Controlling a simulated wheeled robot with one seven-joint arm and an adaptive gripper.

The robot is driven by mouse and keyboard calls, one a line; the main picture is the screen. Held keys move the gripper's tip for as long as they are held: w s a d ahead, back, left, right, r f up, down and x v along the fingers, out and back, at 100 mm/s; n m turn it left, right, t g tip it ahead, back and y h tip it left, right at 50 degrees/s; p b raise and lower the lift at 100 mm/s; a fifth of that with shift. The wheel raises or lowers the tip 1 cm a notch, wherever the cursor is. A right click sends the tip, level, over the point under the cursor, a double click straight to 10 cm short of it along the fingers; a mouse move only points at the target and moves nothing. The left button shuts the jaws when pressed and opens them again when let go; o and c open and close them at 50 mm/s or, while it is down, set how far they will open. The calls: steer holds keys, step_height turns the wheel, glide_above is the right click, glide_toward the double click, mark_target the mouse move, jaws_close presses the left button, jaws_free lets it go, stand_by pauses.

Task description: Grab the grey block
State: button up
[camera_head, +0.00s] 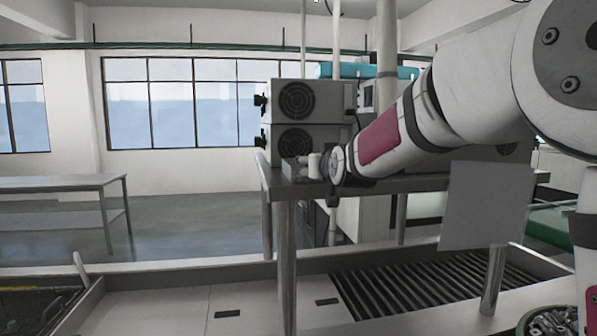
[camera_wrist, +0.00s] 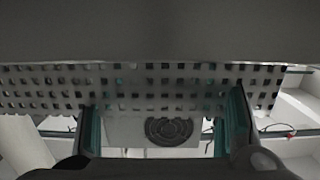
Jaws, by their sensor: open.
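My gripper (camera_wrist: 165,102) shows in the wrist view with its two dark green-edged fingers wide apart and nothing held between them. Beyond the fingers is a perforated metal strip (camera_wrist: 140,85), with a plain dark grey surface (camera_wrist: 160,32) above it. In the head view, a flat grey rectangular panel (camera_head: 485,205) shows below my arm, and small grey and white parts (camera_head: 301,167) sit at the table corner beside my arm's far end. I cannot tell which of these, if any, is the grey block. My fingers are not clear in the head view.
A metal table (camera_head: 400,184) carries two stacked fan boxes (camera_head: 297,100); a round fan (camera_wrist: 170,130) also shows between my fingers. A long trough with a slatted grate (camera_head: 430,285) runs along the front. Another bench (camera_head: 60,183) stands left, with open floor between.

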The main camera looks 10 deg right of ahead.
steer(key=shift+w, duration=0.3)
steer(key=shift+c, duration=0.3)
steer(key=c, duration=1.3)
